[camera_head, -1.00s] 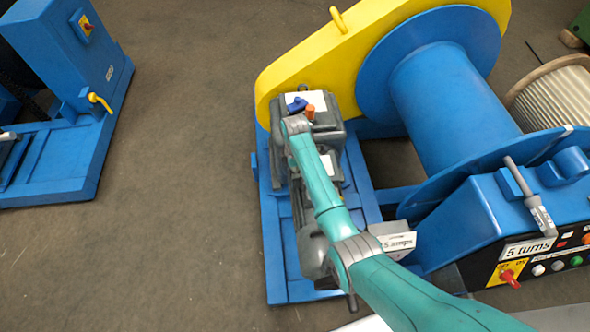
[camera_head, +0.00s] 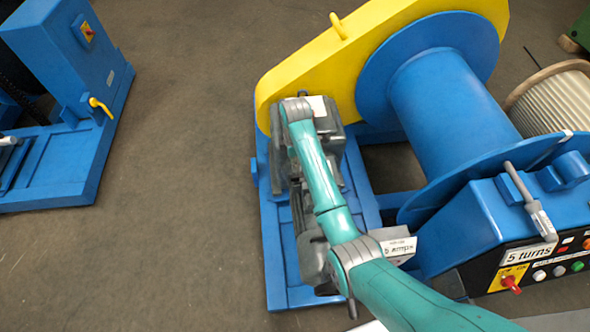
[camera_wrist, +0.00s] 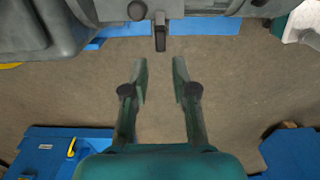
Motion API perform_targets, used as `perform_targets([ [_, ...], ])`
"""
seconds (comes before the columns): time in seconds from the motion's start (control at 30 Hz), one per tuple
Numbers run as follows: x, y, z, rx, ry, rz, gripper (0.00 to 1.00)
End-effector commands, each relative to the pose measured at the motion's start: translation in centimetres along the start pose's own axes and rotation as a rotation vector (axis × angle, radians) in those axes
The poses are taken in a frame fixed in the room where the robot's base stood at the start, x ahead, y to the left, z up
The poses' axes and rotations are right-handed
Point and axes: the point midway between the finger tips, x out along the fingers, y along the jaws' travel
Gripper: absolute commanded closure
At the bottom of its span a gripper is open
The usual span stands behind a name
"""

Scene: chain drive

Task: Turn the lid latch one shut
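My gripper (camera_wrist: 160,63) is open in the wrist view, its two fingers apart with nothing between them. A small dark upright tab (camera_wrist: 160,38), which looks like the lid latch, hangs from the edge of a dark grey housing (camera_wrist: 215,10). The tab lies just beyond the fingertips, in line with the gap and not touched. In the head view the dark grey motor housing (camera_head: 330,130) stands on the blue base beside the yellow guard. My arm covers part of the housing there, and the fingers and the tab are hidden.
The yellow chain guard (camera_head: 300,80) and the blue drum (camera_head: 450,110) stand behind and right of the housing. A blue control cabinet (camera_head: 470,225) is at the right. Another blue machine (camera_head: 80,120) stands at the left, with open floor (camera_head: 190,150) between.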

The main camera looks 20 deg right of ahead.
Motion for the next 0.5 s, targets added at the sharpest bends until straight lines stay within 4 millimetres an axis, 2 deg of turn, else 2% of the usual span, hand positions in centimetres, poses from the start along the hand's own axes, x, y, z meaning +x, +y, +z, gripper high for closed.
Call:
perform_targets([
  [0.1,-1.8,0.0,0.0,0.0,0.0,0.001,0.73],
  [0.2,-2.8,0.0,0.0,0.0,0.0,0.0,0.73],
  [0.5,-3.5,-0.1,0.0,0.0,0.0,-0.001,0.73],
])
